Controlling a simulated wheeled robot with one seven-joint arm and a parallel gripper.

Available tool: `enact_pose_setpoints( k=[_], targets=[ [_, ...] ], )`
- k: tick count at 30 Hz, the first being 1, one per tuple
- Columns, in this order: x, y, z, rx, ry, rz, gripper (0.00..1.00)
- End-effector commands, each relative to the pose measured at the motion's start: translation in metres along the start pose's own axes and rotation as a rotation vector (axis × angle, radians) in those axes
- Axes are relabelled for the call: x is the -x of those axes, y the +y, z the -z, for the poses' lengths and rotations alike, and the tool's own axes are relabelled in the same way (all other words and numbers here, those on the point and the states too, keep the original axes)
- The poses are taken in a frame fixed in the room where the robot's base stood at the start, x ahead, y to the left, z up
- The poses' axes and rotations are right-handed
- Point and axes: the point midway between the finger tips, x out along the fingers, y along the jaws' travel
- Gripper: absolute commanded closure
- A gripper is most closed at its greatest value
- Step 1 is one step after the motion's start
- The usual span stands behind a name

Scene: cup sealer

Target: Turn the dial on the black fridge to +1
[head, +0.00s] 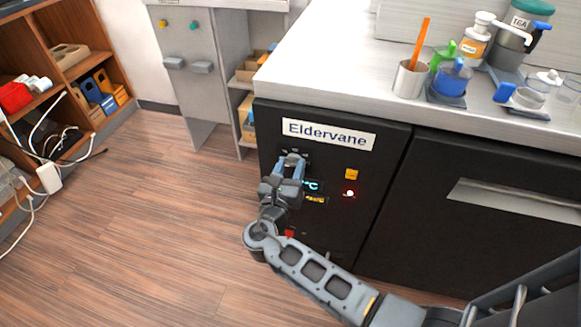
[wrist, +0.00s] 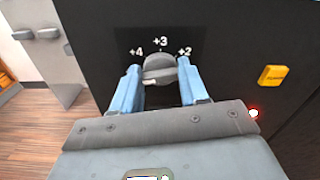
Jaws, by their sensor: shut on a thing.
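The black fridge (head: 375,165) carries an "Eldervane" label and stands under the counter. Its round grey dial (wrist: 160,68) sits in the middle of the wrist view, with +4 at upper left, +3 above and +2 at upper right. No +1 mark shows; the lower part of the dial's surround is hidden by my gripper. My gripper (wrist: 161,82) has its two blue fingers on the left and right sides of the dial, shut on it. In the head view my gripper (head: 291,166) is at the fridge front below the label and mostly covers the dial. I cannot tell which number the dial points to.
A yellow button (head: 351,174) and a lit red light (head: 350,193) are right of the dial. A lit display (head: 311,186) is beside my gripper. A dark cabinet with a pale recessed handle (head: 510,198) adjoins on the right. The wooden floor (head: 150,210) at left is clear.

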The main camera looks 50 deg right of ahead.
Motion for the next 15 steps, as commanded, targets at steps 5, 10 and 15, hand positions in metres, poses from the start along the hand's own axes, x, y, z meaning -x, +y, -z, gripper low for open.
enact_pose_setpoints(
  k=[5,10,15],
  targets=[
    [0.0002,0.0001,0.0001,-0.001,0.0,0.0,0.87],
    [0.0003,0.0001,0.0005,-0.026,0.0,-0.001,0.87],
    [0.0004,0.0,0.0011,-0.1,0.0,-0.001,0.87]
  ],
)
